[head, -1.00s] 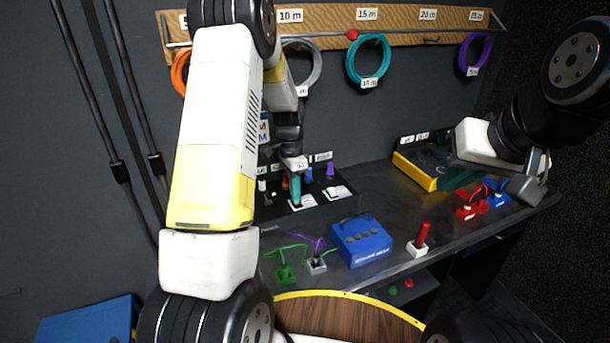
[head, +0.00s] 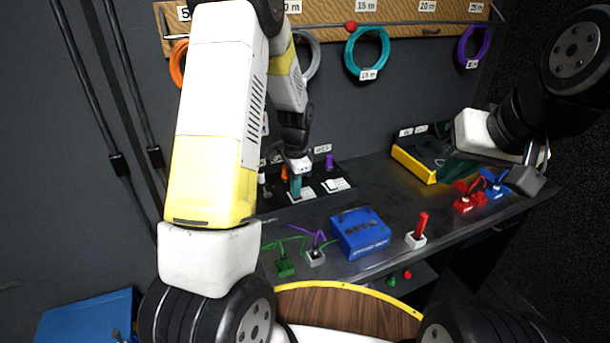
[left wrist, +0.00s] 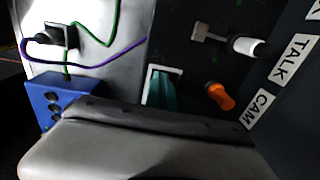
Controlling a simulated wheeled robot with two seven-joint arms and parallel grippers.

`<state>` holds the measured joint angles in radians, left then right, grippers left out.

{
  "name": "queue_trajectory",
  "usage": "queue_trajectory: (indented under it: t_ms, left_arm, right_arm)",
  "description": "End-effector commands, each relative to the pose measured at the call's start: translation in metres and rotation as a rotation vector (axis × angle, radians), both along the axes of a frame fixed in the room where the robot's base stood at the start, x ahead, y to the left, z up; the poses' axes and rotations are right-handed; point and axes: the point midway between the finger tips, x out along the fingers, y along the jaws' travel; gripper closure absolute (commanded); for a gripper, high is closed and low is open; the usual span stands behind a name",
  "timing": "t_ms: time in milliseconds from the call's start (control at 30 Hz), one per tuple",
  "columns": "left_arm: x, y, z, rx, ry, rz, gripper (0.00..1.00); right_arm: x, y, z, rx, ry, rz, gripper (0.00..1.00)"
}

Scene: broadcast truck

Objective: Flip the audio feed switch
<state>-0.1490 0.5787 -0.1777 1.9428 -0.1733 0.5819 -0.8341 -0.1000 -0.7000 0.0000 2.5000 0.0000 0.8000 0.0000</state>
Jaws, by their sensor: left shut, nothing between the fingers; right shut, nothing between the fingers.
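A black sloped panel (head: 322,207) on the desk carries white-framed switches, one at the left (head: 302,195) and one at the right (head: 338,184). Their labels are too small to read, so I cannot tell which one is the audio feed switch. My left gripper (head: 296,186) is shut and empty, its teal fingertips at the left switch and partly covering it. The left wrist view shows the teal tips (left wrist: 162,90) against a white frame; contact is unclear. My right gripper (head: 459,168) is shut and empty, over the desk's right part.
An orange knob (left wrist: 220,96) and a metal toggle (left wrist: 208,33) sit close to the left fingertips. A purple knob (head: 329,161) stands behind the switches. A blue box (head: 360,233), a red-handled switch (head: 419,230) and cabled plugs occupy the desk front.

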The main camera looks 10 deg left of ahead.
Motion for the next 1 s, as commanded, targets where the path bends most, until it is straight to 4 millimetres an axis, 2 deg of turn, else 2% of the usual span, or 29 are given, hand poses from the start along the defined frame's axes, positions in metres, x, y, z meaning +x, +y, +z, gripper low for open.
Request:
queue_trajectory:
  t_ms: [33, 367, 700, 867, 1000]
  left_arm:
    - [-0.005, 0.001, -0.009, 0.001, 0.018, 0.003, 1.0]
    - [0.008, 0.012, -0.008, 0.004, 0.013, 0.003, 1.0]
    - [0.012, 0.015, -0.005, 0.007, 0.006, 0.006, 1.0]
    - [0.011, 0.01, 0.011, 0.006, 0.005, 0.004, 1.0]
    - [0.007, 0.0, 0.042, 0.002, 0.008, -0.002, 1.0]
  right_arm:
    - [0.0, 0.0, 0.0, 0.0, 0.0, 0.0, 1.0]
    - [0.0, 0.0, 0.0, 0.0, 0.0, 0.0, 1.0]
    - [0.0, 0.0, 0.0, 0.0, 0.0, 0.0, 1.0]
    - [0.0, 0.0, 0.0, 0.0, 0.0, 0.0, 1.0]
    - [0.0, 0.0, 0.0, 0.0, 0.0, 0.0, 1.0]
